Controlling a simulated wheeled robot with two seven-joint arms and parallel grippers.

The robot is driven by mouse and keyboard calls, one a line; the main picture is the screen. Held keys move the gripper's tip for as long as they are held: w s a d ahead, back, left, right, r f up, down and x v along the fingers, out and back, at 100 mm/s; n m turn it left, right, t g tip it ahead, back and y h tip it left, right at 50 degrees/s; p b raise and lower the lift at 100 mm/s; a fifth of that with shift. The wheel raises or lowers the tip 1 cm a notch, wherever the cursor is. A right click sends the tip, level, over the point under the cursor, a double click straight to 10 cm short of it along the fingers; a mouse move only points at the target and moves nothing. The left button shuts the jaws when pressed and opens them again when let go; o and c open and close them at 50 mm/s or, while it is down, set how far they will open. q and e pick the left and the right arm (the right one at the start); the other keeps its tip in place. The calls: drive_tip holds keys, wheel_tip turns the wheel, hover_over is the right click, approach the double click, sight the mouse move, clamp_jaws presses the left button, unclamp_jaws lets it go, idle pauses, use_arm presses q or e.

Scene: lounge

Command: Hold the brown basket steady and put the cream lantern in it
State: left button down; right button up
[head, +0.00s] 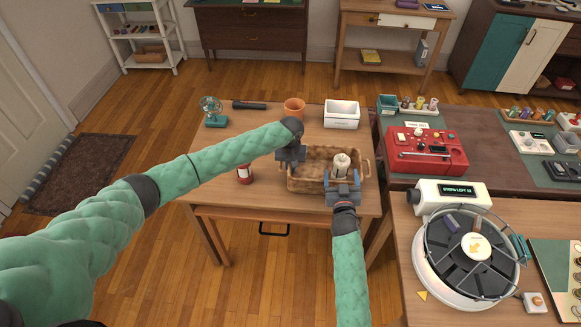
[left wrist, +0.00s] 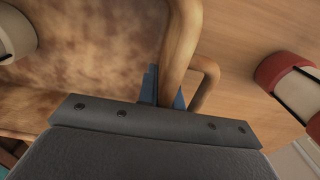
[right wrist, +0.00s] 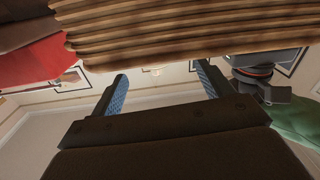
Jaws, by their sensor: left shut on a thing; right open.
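The brown basket (head: 304,184) stands on the wooden table. My left gripper (head: 291,153) is shut on its left handle, and the handle (left wrist: 180,45) passes between the fingers in the left wrist view. The cream lantern (head: 341,161) is upright at the right part of the basket, within its outline; my right gripper hides its base. A cream part of it (left wrist: 14,35) shows at the left wrist view's corner. My right gripper (head: 343,184) is open at the basket's near right side. Its fingers (right wrist: 160,85) are empty, with ribbed brown basket wall (right wrist: 180,35) close above them.
A red lantern (head: 244,174) stands left of the basket. Behind are an orange pot (head: 294,107), a white bin (head: 342,114), a dark cylinder (head: 249,105) and a teal fan (head: 212,111). A red machine (head: 425,152) stands to the right. The table's left part is mostly clear.

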use_arm(q)
drive_tip(key=shift+s+d+f, duration=0.15)
drive_tip(key=shift+s+f, duration=0.1)
drive_tip(key=shift+s, duration=0.05)
drive_tip(key=c, duration=1.6)
unclamp_jaws()
drive_tip(key=shift+c, duration=0.2)
drive_tip(key=shift+o, duration=0.8)
drive_tip(key=shift+w+d, duration=0.1)
drive_tip(key=shift+r, duration=0.15)
